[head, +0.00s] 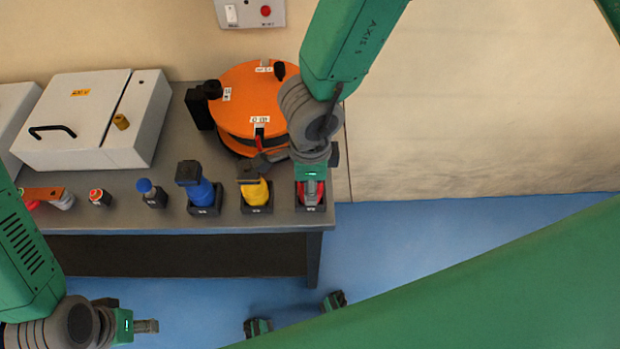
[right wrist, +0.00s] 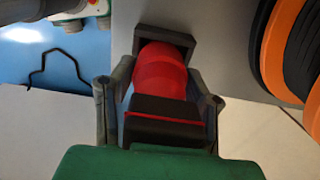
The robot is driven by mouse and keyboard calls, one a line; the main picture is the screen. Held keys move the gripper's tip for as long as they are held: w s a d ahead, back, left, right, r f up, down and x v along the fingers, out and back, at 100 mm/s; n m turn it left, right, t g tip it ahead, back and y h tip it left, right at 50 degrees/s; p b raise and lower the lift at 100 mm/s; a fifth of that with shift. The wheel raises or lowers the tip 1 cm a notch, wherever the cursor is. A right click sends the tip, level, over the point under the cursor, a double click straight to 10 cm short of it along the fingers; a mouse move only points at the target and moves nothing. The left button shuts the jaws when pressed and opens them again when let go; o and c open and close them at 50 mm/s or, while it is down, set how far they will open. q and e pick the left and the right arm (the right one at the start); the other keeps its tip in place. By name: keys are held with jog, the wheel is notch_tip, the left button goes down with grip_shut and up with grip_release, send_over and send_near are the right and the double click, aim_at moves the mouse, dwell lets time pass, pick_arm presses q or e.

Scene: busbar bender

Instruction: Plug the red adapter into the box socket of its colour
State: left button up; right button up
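The red adapter (head: 311,193) stands in a dark holder at the right end of the row on the table, largely hidden from above by my right gripper (head: 312,178). In the right wrist view the red adapter (right wrist: 162,70) is a red cylinder with a black block at its near end, its far end in a dark square holder (right wrist: 165,36). My right gripper's fingers (right wrist: 158,100) lie on both sides of it; whether they press on it is unclear. My left gripper (head: 147,326) is at the lower left, in front of the table, holding nothing visible. I cannot make out a red box socket.
A yellow adapter (head: 255,193) and a blue adapter (head: 200,194) stand to the left in holders. Behind are an orange round machine (head: 248,95) and a white box (head: 75,118). Small parts, including a red-topped one (head: 100,197), lie at left.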

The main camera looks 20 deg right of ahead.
jog(key=shift+r, duration=0.1)
jog(key=shift+r+p, duration=1.6)
jog(key=shift+p, duration=0.35)
notch_tip(320, 180, up, 2)
jog(key=shift+r+p, duration=0.2)
jog(key=shift+p, duration=0.9)
jog(key=shift+w+r, duration=0.1)
jog(key=shift+r, duration=1.15)
